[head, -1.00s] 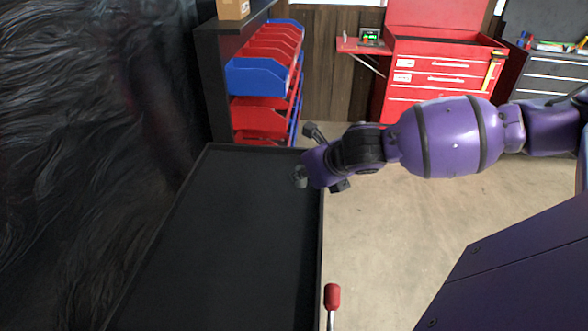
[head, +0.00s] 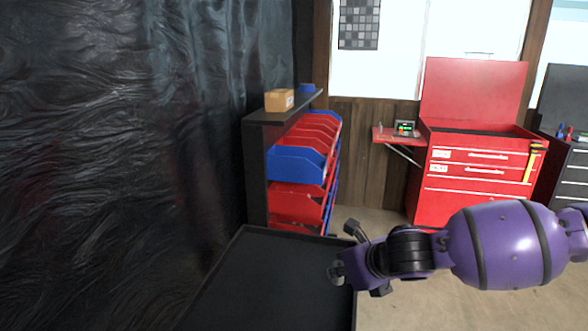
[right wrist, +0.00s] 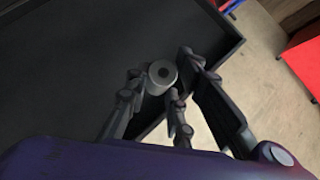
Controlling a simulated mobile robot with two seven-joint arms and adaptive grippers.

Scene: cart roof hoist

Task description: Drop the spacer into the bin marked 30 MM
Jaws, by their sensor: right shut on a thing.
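The spacer (right wrist: 161,75) is a short grey cylinder with a dark centre hole, held between the fingertips of my right gripper (right wrist: 165,90) in the right wrist view. In the head view my right gripper (head: 345,268) is above the right edge of a black tray (head: 270,275), and the spacer (head: 335,271) shows as a small grey shape at its tip. Red bins (head: 298,203) and blue bins (head: 296,165) sit on a dark rack beyond the tray. No 30 MM mark is readable from here. My left gripper is not in view.
A cardboard box (head: 279,101) stands on the rack's top shelf (head: 262,116). A red tool cabinet (head: 474,165) with a fold-out side shelf and small green-lit display (head: 405,128) is at the right. Black sheeting (head: 150,130) hangs at the left. Floor between is open.

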